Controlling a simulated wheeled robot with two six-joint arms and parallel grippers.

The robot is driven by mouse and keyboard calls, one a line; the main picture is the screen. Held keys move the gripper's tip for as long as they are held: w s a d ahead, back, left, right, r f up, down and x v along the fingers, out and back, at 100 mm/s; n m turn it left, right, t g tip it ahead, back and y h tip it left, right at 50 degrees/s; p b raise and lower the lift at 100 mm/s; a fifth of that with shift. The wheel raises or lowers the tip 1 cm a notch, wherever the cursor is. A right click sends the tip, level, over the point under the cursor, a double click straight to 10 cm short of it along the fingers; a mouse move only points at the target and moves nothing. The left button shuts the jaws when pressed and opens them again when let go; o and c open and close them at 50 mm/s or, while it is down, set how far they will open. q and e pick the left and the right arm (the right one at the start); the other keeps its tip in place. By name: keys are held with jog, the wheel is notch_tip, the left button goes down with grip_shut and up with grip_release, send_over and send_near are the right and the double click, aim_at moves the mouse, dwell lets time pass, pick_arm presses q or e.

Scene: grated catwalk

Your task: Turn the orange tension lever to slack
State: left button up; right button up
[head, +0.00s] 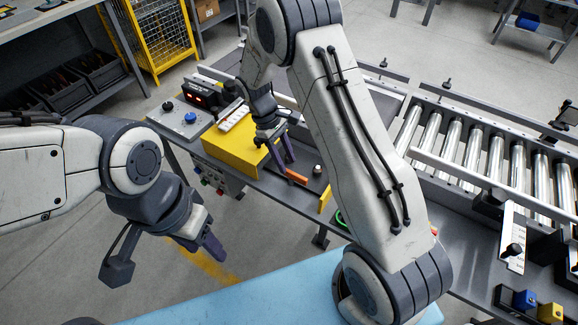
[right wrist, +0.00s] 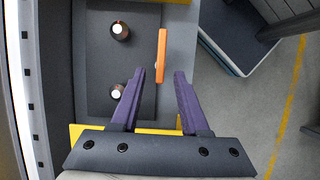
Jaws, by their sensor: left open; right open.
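My left gripper (head: 212,246) is open and empty, out in front of the bench over the floor. The lever's pivot is not clearly visible.
The yellow housing (head: 224,152) stands left of the lever. Two round knobs (right wrist: 120,31) sit on the dark panel beside it. A control box with a red display (head: 197,97) is further left. A roller conveyor (head: 485,160) runs at right.

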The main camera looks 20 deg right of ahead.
jog(key=v, duration=0.7)
jog(key=s+a+r+t+y+p, duration=0.1)
jog(key=s+a+r+t+p, duration=0.1)
jog(key=s+a+r, duration=0.9)
jog(key=s+r+t+y+p, duration=0.1)
jog(key=s+r+y, duration=0.1)
jog(key=s, duration=1.4)
jog(key=shift+s+r+t+y+p, duration=0.3)
jog(key=shift+r+p, duration=0.05)
